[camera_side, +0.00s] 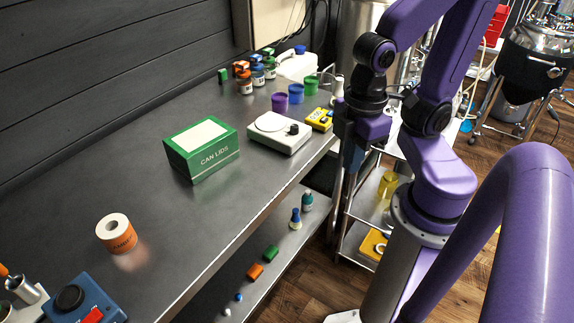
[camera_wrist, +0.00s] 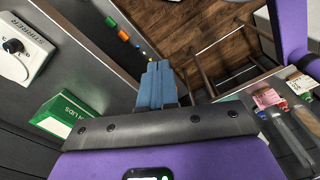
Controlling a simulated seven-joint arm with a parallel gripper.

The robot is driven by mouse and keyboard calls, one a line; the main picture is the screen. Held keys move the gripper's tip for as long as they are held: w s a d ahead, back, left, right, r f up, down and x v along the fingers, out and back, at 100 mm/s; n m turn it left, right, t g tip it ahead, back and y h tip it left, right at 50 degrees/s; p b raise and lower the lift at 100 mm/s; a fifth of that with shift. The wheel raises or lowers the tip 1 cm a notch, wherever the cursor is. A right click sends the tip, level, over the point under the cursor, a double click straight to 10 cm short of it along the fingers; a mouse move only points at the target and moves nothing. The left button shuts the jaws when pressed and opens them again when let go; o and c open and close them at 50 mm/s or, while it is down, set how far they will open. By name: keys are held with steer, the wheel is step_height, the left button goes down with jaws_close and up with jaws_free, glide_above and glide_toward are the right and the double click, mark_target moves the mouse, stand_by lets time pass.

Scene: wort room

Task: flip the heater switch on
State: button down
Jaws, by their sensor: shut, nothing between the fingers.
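No switch in view is clearly marked as the heater's. A blue box (camera_side: 82,303) with a black knob and a red part stands at the bottom left of the side view, cut by the frame edge. A white stirrer (camera_side: 283,136) with a dark knob sits on the bench; it also shows at the wrist view's upper left (camera_wrist: 25,52). My gripper (camera_side: 350,165) is near the bench's right end, apart from both devices. Its blue fingers (camera_wrist: 158,82) are shut and empty in the wrist view.
A green can lids box (camera_side: 201,148) stands mid-bench. An orange-labelled roll (camera_side: 116,233) stands nearer. Purple (camera_side: 279,102) and blue cups, a yellow device (camera_side: 319,119) and several jars are farther back. The bench's (camera_side: 190,235) near middle is clear. A shelf below holds small items.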

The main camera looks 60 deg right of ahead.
steer(key=w+d+m, duration=0.6)
steer(key=w, duration=0.3)
steer(key=w+d+m, duration=0.6)
steer(key=w+m, duration=0.1)
steer(key=w, duration=0.2)
steer(key=w+d+m, duration=0.3)
steer(key=d+m, duration=0.1)
steer(key=d, duration=0.5)
steer(key=s+d+f+m, duration=0.2)
steer(key=d+m, duration=0.5)
steer(key=d, duration=0.9)
steer(key=s+d+f+m+t, duration=0.1)
steer(key=s+d+f+m, duration=0.1)
steer(key=s+d+m, duration=0.85)
steer(key=d+f+n, duration=0.1)
steer(key=f, duration=0.3)
steer(key=d+f+n, duration=0.1)
steer(key=f, duration=0.4)
steer(key=d+f+n, duration=0.2)
steer(key=f, duration=0.2)
steer(key=shift+s+f, duration=0.2)
steer(key=shift+f, duration=0.2)
